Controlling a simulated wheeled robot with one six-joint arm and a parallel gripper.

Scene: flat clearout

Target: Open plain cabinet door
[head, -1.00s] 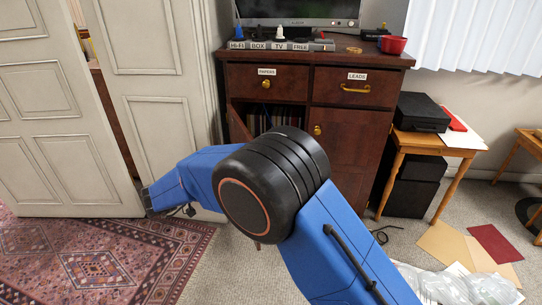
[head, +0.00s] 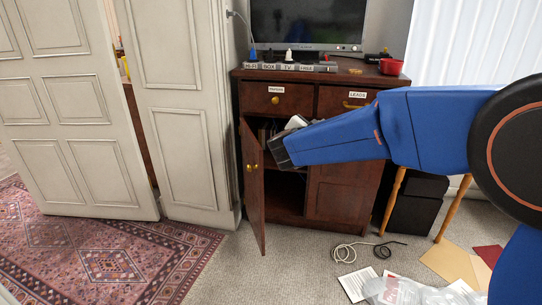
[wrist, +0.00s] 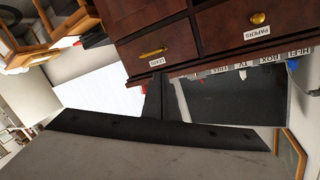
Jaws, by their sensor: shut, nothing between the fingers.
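The cabinet (head: 340,195) is dark brown wood with two drawers above two doors. Its left door (head: 254,210) is swung out toward me and seen nearly edge-on, with a brass knob (head: 249,168). The dark interior and a shelf show behind it. The right door stays closed, partly behind my arm. My gripper (head: 281,152) is at the dark end of my blue arm, in front of the opening, just right of the open door. It is shut and empty; its fingers are hard to make out. Whether it touches the door is unclear. The wrist view shows the drawers (wrist: 165,38) upside down.
A white panelled room door (head: 75,115) stands left, over a patterned rug (head: 90,255). A white cable (head: 350,250) and papers lie on the floor at right.

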